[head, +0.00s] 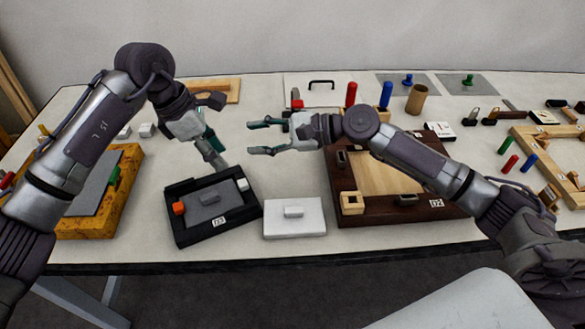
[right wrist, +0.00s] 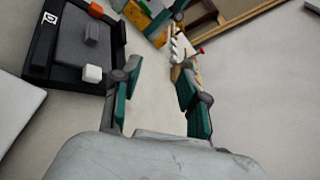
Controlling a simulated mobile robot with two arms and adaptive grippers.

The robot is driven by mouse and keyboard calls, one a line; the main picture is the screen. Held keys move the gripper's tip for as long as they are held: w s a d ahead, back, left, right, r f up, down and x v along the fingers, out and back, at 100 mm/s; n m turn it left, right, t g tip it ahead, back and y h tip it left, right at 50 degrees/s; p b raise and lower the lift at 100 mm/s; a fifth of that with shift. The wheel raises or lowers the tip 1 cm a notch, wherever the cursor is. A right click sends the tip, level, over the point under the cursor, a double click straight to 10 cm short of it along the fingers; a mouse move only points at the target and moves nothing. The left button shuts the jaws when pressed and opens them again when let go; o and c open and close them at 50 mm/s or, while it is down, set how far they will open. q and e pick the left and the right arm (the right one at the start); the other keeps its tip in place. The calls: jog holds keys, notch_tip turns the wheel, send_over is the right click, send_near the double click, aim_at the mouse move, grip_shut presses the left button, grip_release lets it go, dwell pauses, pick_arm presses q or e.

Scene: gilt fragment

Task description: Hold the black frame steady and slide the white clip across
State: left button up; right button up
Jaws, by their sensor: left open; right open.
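The black frame (head: 190,237) lies on the table near its front edge, left of centre, with a grey panel (head: 205,208) inside. The white clip (head: 243,184) sits at the frame's right side; an orange block (head: 178,208) is at its left. In the right wrist view the black frame (right wrist: 38,62) is at upper left, with the white clip (right wrist: 93,74) at its near corner. My left gripper (head: 217,148) is open and empty, above and behind the frame. My right gripper (head: 254,138) is open and empty, behind and right of the clip, apart from it.
A white plate with a handle (head: 294,230) lies just right of the frame. A brown wooden tray (head: 400,215) stands further right. A yellow-brown board (head: 85,228) is at left, partly behind my left arm. Red and blue pegs (head: 351,94) stand at the back.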

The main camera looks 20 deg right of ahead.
jog(key=s+d+f+g, duration=0.2)
jog(key=s+f+g, duration=0.1)
jog(key=g, duration=0.5)
send_near(230, 212)
jog(key=x, duration=0.8)
jog(key=shift+a, duration=0.1)
